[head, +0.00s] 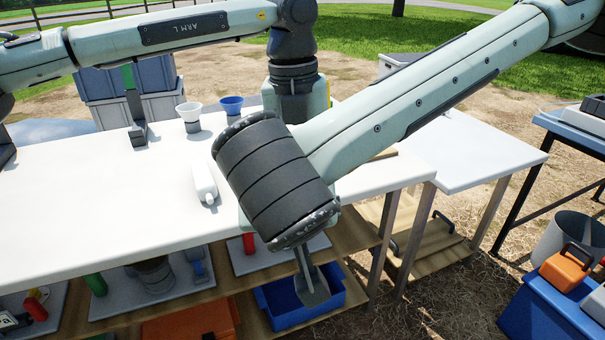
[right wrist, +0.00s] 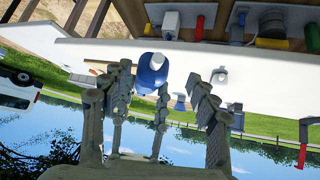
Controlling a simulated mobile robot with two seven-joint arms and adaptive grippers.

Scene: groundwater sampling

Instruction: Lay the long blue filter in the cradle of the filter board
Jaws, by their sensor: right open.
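In the right wrist view, which is upside down, a blue cylinder with a white end (right wrist: 152,70) lies at the white table; it looks like the long blue filter seen nearly end-on. My right gripper (right wrist: 157,97) is open, its fingers spread either side of that cylinder in the picture; I see no contact. In the head view my right arm hides the gripper and the blue cylinder. I cannot make out the filter board's cradle; only a tan edge (head: 382,155) shows behind my right arm.
A white bottle (head: 204,183) lies on the white table (head: 90,210), near a white funnel (head: 189,113) and a blue funnel (head: 231,104). A blue bin (head: 340,291) and trays with jars are on the shelf below.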

